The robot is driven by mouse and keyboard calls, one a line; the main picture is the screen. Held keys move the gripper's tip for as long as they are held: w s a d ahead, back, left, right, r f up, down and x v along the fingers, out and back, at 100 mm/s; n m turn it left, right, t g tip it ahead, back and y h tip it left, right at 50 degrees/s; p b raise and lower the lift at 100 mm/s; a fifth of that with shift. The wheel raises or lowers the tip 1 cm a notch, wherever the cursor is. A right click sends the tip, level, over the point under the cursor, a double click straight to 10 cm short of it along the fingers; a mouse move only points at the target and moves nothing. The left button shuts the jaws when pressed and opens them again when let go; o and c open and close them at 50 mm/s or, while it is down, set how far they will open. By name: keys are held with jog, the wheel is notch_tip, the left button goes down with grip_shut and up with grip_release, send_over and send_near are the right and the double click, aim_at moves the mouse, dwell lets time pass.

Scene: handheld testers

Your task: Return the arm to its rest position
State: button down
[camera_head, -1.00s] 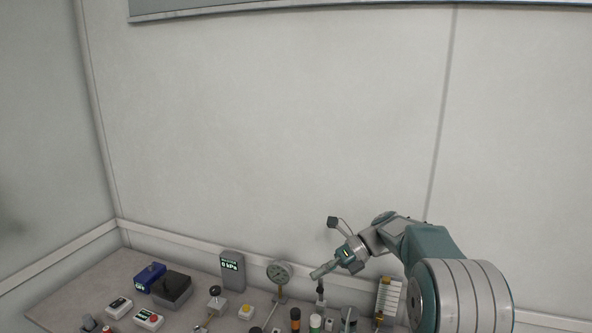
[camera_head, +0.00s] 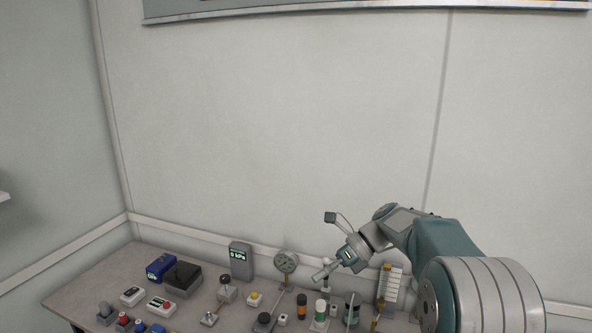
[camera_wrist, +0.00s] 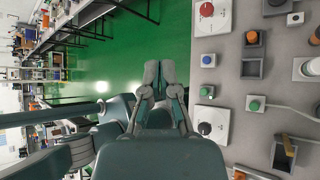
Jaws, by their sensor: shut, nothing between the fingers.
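My gripper (camera_head: 322,274) is at the end of my raised arm, above the back right part of the bench, in the head view. It is shut and empty. In the wrist view my gripper (camera_wrist: 160,75) shows its two fingers together, over the green floor (camera_wrist: 130,55) beside the edge of the grey bench top (camera_wrist: 225,72). My arm reaches in from the right in the head view, bent at the elbow.
The bench (camera_head: 98,281) holds a round gauge (camera_head: 286,261), a grey kPa display (camera_head: 241,258), a blue box (camera_head: 160,267), a black box (camera_head: 183,277) and several knobs and buttons. A wall stands behind. The space above the bench's left is free.

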jog(key=s+d+n+t+h, duration=0.2)
jog(key=s+d+n+h, duration=0.1)
jog(key=s+n, duration=0.5)
jog(key=s+d+r+n+t+h, duration=0.1)
jog(key=s+d+n+t+h, duration=0.2)
jog(key=s+n, duration=0.5)
jog(key=s+d+n+t+h, duration=0.3)
jog(key=s+n, duration=0.5)
jog(key=s, duration=0.5)
jog(key=shift+d+r+h, duration=0.25)
jog(key=shift+d+h, duration=0.15)
jog(key=shift+h, duration=0.5)
